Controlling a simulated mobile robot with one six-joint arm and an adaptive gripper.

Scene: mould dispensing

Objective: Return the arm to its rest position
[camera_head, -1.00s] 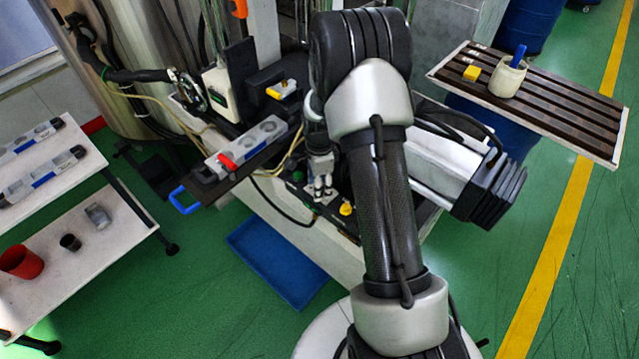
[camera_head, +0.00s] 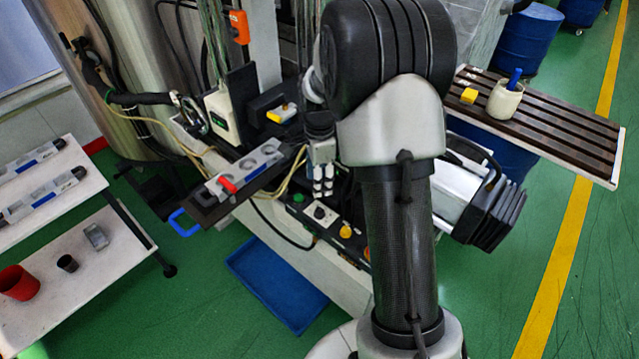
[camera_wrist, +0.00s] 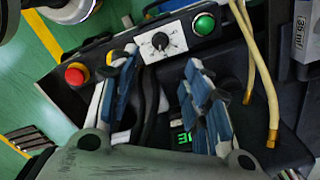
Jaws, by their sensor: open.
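My gripper (camera_wrist: 160,72) is open and empty in the wrist view, its two blue-padded fingers apart in front of a control panel. The panel carries a red button (camera_wrist: 75,75), a dial (camera_wrist: 160,42) and a green button (camera_wrist: 204,25). In the head view my arm (camera_head: 405,230) rises in the middle, bent at a large dark elbow joint. My gripper cannot be made out clearly there.
A mould (camera_head: 243,172) with a red clamp lies on the dispenser's holder. A slatted table (camera_head: 560,135) with a cup (camera_head: 504,100) stands right. A white cart (camera_head: 110,270) stands left. A blue tray (camera_head: 278,285) lies on the floor. Hoses (camera_wrist: 262,80) hang beside my fingers.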

